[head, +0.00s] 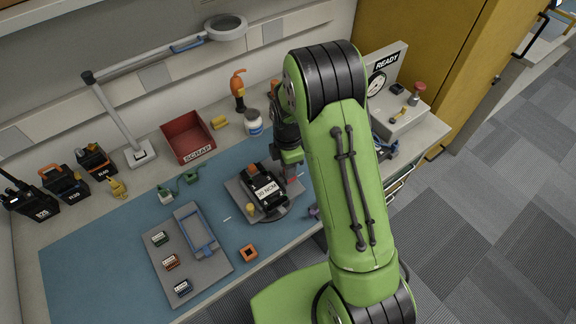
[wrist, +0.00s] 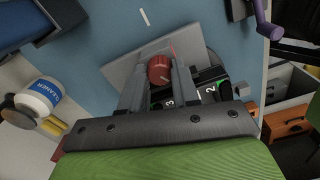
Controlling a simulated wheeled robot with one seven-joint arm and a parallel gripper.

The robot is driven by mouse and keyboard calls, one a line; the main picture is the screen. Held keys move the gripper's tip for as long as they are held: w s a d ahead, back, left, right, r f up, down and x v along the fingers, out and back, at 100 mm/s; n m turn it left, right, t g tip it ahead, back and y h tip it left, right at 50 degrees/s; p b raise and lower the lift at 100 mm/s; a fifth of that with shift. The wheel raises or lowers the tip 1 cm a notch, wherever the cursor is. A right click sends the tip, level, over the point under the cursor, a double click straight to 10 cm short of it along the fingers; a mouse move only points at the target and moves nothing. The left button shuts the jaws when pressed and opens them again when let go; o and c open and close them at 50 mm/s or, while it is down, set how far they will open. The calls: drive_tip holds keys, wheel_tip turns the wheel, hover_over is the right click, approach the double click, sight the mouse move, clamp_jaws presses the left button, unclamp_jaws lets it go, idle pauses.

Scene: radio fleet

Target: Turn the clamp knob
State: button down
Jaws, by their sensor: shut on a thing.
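The clamp fixture (head: 240,190) is a grey plate on the blue mat, with a black device labelled "20 NCM" (head: 266,192) on it. The red clamp knob (wrist: 159,67) shows in the wrist view, at the fixture plate (wrist: 126,72). My gripper (wrist: 161,82) is shut on the knob, with one finger on each side of it. In the head view my gripper (head: 290,172) reaches down at the fixture's right side, partly behind my green arm. The knob is mostly hidden there.
A grey tray (head: 172,252) with small labelled blocks lies front left of the fixture. An orange square part (head: 249,253) lies in front. A red scrap bin (head: 188,138), a white bottle (head: 253,122) and a gauge stand (head: 392,85) stand behind. Radios (head: 64,182) stand far left.

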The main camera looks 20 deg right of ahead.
drive_tip(key=shift+n+b, duration=0.45)
drive_tip(key=shift+n, duration=1.85)
drive_tip(key=c, duration=0.8)
unclamp_jaws()
drive_tip(key=shift+r, duration=0.1)
wheel_tip(320, 180, up, 16)
drive_tip(key=shift+f+p, duration=0.2)
drive_tip(key=shift+p, duration=1.05)
